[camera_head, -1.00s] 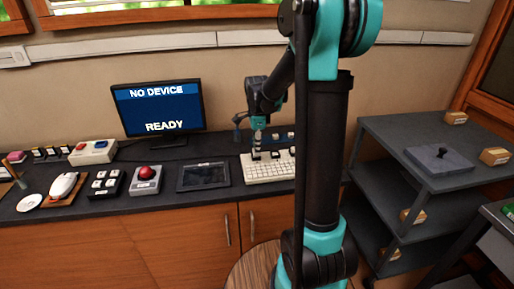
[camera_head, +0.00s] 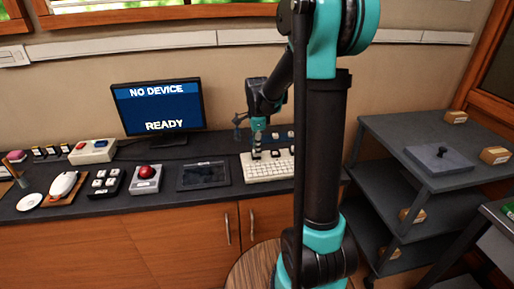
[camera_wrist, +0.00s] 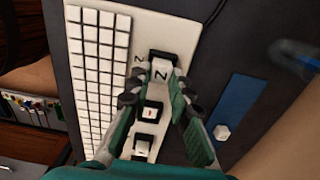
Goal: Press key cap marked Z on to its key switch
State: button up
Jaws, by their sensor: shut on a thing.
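In the wrist view my gripper (camera_wrist: 161,78) is shut on the white key cap marked Z (camera_wrist: 161,70), with one finger on each side of it. A dark block (camera_wrist: 164,56) shows right at the cap's far edge, above the pale keyboard panel. The switch under the cap is hidden, so I cannot tell whether the cap touches or sits on it. The white keyboard (camera_head: 268,169) lies on the counter in the head view, below my gripper (camera_head: 257,152). Two other white-topped keys (camera_wrist: 152,112) stand on the panel between my fingers.
A blue strip (camera_wrist: 236,102) with a small white cap (camera_wrist: 222,132) lies right of the keyboard in the wrist view. On the counter a dark tablet (camera_head: 204,176) and a red-button box (camera_head: 146,178) stand left of the keyboard. The monitor (camera_head: 158,108) reads "NO DEVICE READY".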

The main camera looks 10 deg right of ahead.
jog(key=o, duration=1.2)
jog(key=shift+r, duration=3.5)
